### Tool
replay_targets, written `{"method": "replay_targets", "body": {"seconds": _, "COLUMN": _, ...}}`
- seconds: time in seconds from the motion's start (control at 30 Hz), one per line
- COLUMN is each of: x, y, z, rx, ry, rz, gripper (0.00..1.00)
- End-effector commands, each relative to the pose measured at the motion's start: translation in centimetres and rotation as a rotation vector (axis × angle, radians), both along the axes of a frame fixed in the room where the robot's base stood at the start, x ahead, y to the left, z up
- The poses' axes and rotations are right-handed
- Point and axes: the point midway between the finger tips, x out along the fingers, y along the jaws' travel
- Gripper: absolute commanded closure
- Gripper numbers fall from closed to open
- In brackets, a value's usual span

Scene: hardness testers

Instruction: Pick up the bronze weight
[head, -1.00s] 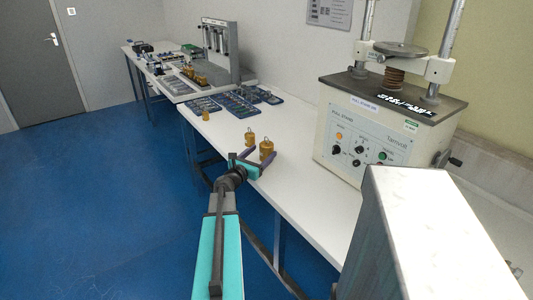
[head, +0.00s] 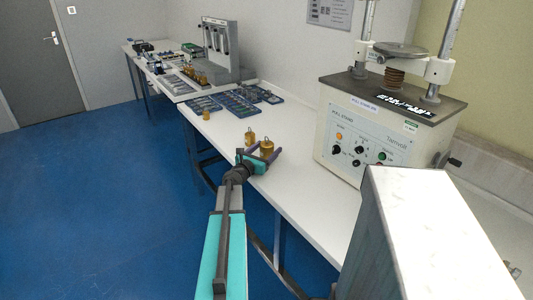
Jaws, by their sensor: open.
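Two bronze weights with top loops stand upright close together on the white table. One weight (head: 250,138) is farther back and to the left, and the other weight (head: 267,147) is nearer and to the right. A smaller bronze weight (head: 206,116) stands farther left near the table's edge. My gripper (head: 258,152) is open at the table's front edge, in front of the two close weights. Its right finger reaches beside and partly overlaps the nearer weight. I cannot tell whether either finger touches a weight. Nothing is visibly held.
A large pull-stand machine (head: 365,130) stands to the right on the table. Blue trays (head: 240,105) with small parts lie behind the weights. A grey rig (head: 220,50) with more bronze weights stands farther back. The white table (head: 300,190) is bare in front of the machine.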

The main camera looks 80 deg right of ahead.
Motion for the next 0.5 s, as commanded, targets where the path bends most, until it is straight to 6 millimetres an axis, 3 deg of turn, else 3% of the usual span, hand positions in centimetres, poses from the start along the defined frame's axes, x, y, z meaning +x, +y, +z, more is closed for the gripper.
{"method": "replay_targets", "body": {"seconds": 0.1, "x": -0.01, "y": 0.0, "z": 0.0, "rx": 0.0, "ry": 0.0, "rz": 0.0, "gripper": 0.34}}
{"method": "replay_targets", "body": {"seconds": 0.5, "x": -0.04, "y": 0.02, "z": 0.0, "rx": 0.0, "ry": 0.0, "rz": -0.001, "gripper": 1.0}}
